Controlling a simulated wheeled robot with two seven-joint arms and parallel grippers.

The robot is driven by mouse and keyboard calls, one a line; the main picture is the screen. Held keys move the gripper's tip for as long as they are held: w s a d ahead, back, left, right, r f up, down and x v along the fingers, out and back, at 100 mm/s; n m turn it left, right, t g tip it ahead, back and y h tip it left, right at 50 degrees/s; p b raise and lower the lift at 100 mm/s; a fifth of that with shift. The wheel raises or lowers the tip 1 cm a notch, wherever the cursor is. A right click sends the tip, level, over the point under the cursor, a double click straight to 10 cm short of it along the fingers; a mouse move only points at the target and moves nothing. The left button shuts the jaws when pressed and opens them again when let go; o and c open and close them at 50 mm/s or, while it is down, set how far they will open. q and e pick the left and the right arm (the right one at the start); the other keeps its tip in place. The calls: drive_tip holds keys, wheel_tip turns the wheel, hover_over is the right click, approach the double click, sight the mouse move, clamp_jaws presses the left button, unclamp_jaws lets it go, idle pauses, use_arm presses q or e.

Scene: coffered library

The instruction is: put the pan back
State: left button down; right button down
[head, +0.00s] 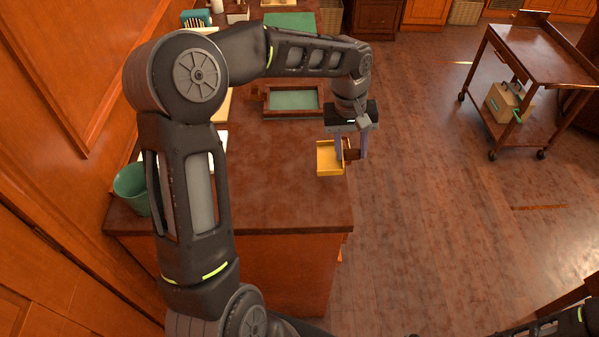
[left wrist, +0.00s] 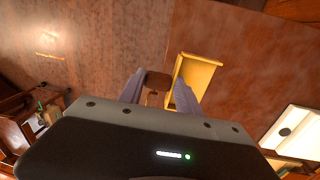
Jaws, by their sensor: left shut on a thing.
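The pan (head: 330,160) is a small yellow open tray with a raised rim and a short brown handle. It is at the right edge of the brown desk (head: 270,185); I cannot tell whether it touches the top. My left gripper (head: 350,155) points down and is shut on the handle, on the pan's right side. In the left wrist view the yellow pan (left wrist: 198,72) lies beside the fingers, and the brown handle (left wrist: 156,84) is between them. My right gripper is not in view.
A wooden tray with a green bottom (head: 293,100) lies on the desk behind the pan. A green cup (head: 131,188) stands at the desk's left edge. A wooden cart (head: 540,58) stands at the far right. The floor between is clear.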

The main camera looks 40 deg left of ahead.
sight(322, 148)
use_arm(q)
drive_tip(key=a+n, duration=0.2)
drive_tip(key=n, duration=0.1)
drive_tip(key=a+n+b, duration=0.1)
drive_tip(key=a+n, duration=0.2)
drive_tip(key=a+n+y+b, duration=0.1)
drive_tip(key=a+n, duration=0.1)
drive_tip(key=n, duration=0.2)
drive_tip(key=shift+s+a+r, duration=0.15)
drive_tip(key=shift+s+a, duration=0.05)
drive_tip(key=shift+a, duration=0.15)
drive_tip(key=s+a+r+n+g+b, duration=0.1)
drive_tip(key=a+n, duration=0.5)
drive_tip(key=n, duration=0.2)
drive_tip(key=shift+s+r+n, duration=0.2)
drive_tip(key=shift+r+n, duration=0.05)
drive_tip(key=shift+n, duration=0.05)
drive_tip(key=shift+d+f, duration=0.1)
drive_tip(key=shift+f, duration=2.45)
